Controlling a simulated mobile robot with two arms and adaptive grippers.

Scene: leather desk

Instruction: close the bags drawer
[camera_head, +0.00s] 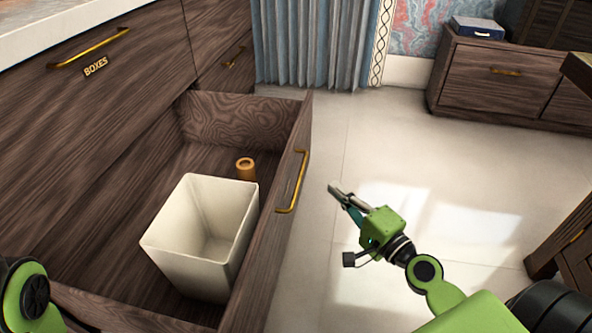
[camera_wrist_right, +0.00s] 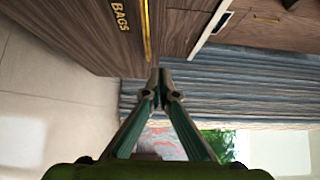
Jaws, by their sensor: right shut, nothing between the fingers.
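The bags drawer (camera_head: 272,235) is pulled open in the head view, with a brass handle (camera_head: 294,182) on its front. Inside it are a white bin (camera_head: 172,240) and a small orange-brown cylinder (camera_head: 245,168). In the right wrist view the drawer front (camera_wrist_right: 85,30) carries the label BAGS and the brass handle (camera_wrist_right: 146,30). My right gripper (camera_head: 333,190) is shut and empty, in front of the drawer front and apart from the handle. It also shows in the right wrist view (camera_wrist_right: 158,85). Part of my left arm shows at the lower left, but its gripper is out of view.
A closed drawer labelled BOXES (camera_head: 110,75) is above the open one. A low cabinet (camera_head: 500,85) with a blue case (camera_head: 477,27) stands at the back right. Curtains (camera_head: 312,45) hang behind. The tiled floor (camera_head: 400,140) in front of the drawer is clear.

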